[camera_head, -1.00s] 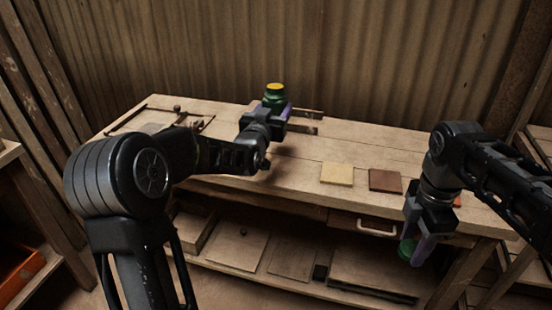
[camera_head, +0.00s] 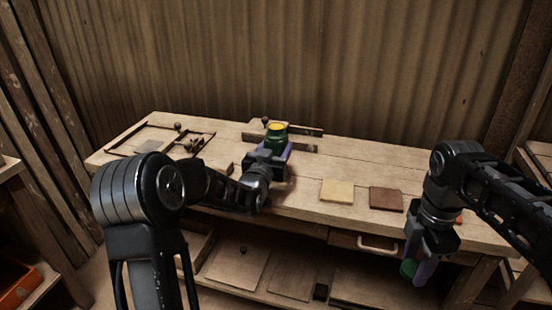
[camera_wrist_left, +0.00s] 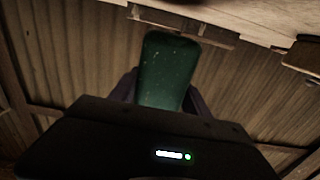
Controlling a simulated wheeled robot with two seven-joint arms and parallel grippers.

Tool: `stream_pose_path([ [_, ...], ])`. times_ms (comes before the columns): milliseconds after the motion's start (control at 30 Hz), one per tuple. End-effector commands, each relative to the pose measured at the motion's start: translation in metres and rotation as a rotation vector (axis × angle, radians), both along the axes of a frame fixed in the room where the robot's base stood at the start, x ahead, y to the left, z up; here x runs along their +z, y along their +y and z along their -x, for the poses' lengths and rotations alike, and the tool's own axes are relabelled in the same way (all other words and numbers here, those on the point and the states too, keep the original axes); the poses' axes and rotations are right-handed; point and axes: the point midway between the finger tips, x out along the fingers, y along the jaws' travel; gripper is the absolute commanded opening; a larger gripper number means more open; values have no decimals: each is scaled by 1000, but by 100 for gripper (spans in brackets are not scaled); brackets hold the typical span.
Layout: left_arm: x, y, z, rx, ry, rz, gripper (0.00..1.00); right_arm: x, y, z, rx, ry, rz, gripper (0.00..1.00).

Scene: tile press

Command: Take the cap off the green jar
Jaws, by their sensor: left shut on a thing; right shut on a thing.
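The green jar (camera_head: 275,141) is upright in my left gripper (camera_head: 270,155), above the back of the workbench. Its top is uncapped, with yellow inside the dark rim. The left wrist view shows the jar's green side (camera_wrist_left: 167,72) between the shut fingers. Whether its bottom touches the bench cannot be told. My right gripper (camera_head: 419,271) is shut on a round green cap (camera_head: 408,268), in front of the bench's front edge at the right and well apart from the jar. The fingers hide part of the cap.
The wooden workbench (camera_head: 330,153) carries a pale yellow tile (camera_head: 337,190) and a brown tile (camera_head: 386,199) near its front. A wooden frame (camera_head: 160,138) is at the left end. Wooden pieces (camera_head: 300,140) stand behind the jar.

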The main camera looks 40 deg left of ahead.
Motion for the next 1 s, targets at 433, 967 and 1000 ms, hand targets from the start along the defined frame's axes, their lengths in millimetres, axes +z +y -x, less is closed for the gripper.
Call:
stream_pose_path([
  [433,-33,0,0,0,-3,-1,0,-1,0,0,0,0,0,0],
  [967,-37,0,0,0,2,1,77,-4,0,0,0,0,0,0],
  [1000,-37,0,0,0,2,1,77,-4,0,0,0,0,0,0],
])
